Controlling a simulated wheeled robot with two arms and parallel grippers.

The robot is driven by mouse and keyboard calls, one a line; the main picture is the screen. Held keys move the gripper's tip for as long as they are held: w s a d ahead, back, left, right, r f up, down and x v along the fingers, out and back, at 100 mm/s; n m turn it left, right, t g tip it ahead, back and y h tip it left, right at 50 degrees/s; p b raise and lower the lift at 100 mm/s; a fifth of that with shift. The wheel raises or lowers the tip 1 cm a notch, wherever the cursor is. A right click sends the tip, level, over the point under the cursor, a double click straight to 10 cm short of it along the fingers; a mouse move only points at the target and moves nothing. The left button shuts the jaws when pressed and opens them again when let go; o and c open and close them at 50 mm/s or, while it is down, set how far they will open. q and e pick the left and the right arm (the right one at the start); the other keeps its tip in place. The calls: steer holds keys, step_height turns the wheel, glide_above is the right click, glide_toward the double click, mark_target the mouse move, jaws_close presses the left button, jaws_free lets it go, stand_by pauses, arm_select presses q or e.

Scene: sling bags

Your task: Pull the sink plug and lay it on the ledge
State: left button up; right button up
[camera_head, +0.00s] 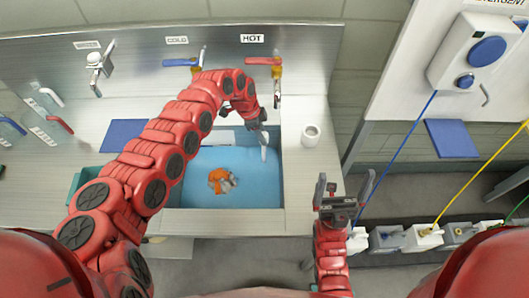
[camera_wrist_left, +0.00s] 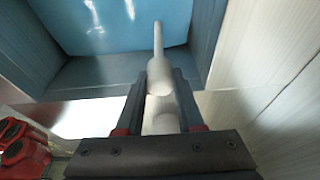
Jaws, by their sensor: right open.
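The sink (camera_head: 230,201) holds blue water (camera_head: 205,168). A white rod-like piece, apparently the plug (camera_head: 264,154), points down over the water at the sink's right back. My left gripper (camera_head: 262,136) is above it. In the left wrist view, the fingers of my left gripper (camera_wrist_left: 162,80) press against both sides of the white plug (camera_wrist_left: 159,74), whose thin end points towards the water. Whether its lower end is in the water or drain is unclear. My right gripper (camera_head: 343,186) is open and empty, right of the sink and in front of the counter.
An orange and grey item (camera_head: 221,181) lies in the water. A white round cup-like thing (camera_head: 311,135) stands on the ledge (camera_head: 301,171) right of the sink. A blue mat (camera_head: 124,135) lies left. Taps (camera_head: 275,68) stand behind. Several containers (camera_head: 424,238) stand lower right.

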arm_select(q)
jaws_close()
steer(key=shift+r, duration=0.1)
steer(key=shift+r+p, duration=1.45)
steer(key=shift+r, duration=1.2)
steer(key=shift+r+p, duration=0.35)
steer(key=shift+r, duration=1.65)
